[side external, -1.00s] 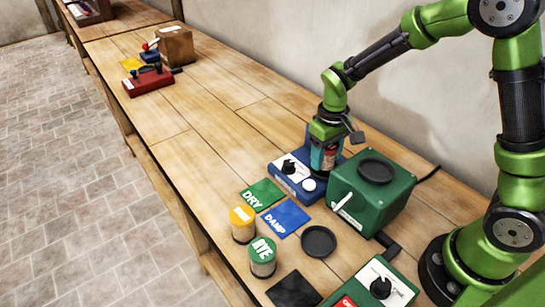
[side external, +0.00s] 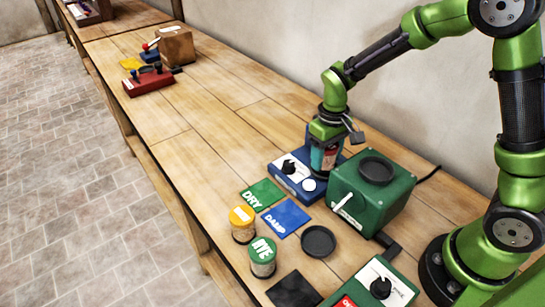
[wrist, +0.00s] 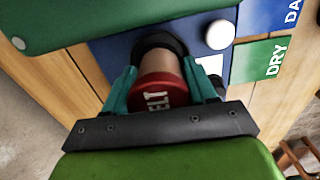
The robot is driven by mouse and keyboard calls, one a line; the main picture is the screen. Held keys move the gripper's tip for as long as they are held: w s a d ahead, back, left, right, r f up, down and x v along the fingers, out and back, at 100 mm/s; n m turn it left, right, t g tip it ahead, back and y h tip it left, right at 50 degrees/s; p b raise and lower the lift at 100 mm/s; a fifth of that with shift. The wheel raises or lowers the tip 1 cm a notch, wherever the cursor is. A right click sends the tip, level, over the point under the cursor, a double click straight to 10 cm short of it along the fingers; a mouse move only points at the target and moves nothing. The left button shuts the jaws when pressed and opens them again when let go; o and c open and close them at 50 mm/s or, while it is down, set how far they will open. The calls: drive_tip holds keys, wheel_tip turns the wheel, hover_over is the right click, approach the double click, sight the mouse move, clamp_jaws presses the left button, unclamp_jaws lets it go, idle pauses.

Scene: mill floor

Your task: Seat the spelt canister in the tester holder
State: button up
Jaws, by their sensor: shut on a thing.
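The spelt canister (wrist: 162,92) has a red lid with white letters, of which "ELT" shows in the wrist view. My gripper (side external: 325,155) is shut on it, with a teal finger on either side. The blue tester (side external: 290,180) has a white dial panel and a white button. Its dark round holder (wrist: 170,42) shows at the far end of the canister in the wrist view. The canister's lower end appears to meet the holder's ring; how deep it sits cannot be told. In the side view my gripper hides most of the canister and the holder.
A green box (side external: 372,195) with a dark round top stands close beside the tester. The green DRY mat (side external: 262,195) and blue DAMP mat (side external: 286,218) lie in front. A yellow-lidded canister (side external: 242,224) and the RYE canister (side external: 262,258) stand near the table edge.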

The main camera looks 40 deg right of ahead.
drive_tip(key=shift+f, duration=0.6)
drive_tip(key=o, duration=0.9)
drive_tip(key=shift+r, duration=5.5)
drive_tip(key=shift+f, duration=0.2)
drive_tip(key=shift+s+a+r+m+t+y, duration=0.2)
drive_tip(key=shift+s+r+m+t+y, duration=0.3)
drive_tip(key=shift+s+r+t, duration=1.4)
drive_tip(key=shift+s+a+r+m+t+y, duration=0.2)
drive_tip(key=shift+s+r+m+t, duration=0.7)
drive_tip(key=shift+s, duration=2)
drive_tip(key=shift+s+a+r+m+t+y, duration=0.35)
drive_tip(key=shift+s+r+t, duration=0.45)
drive_tip(key=shift+s+r, duration=1.35)
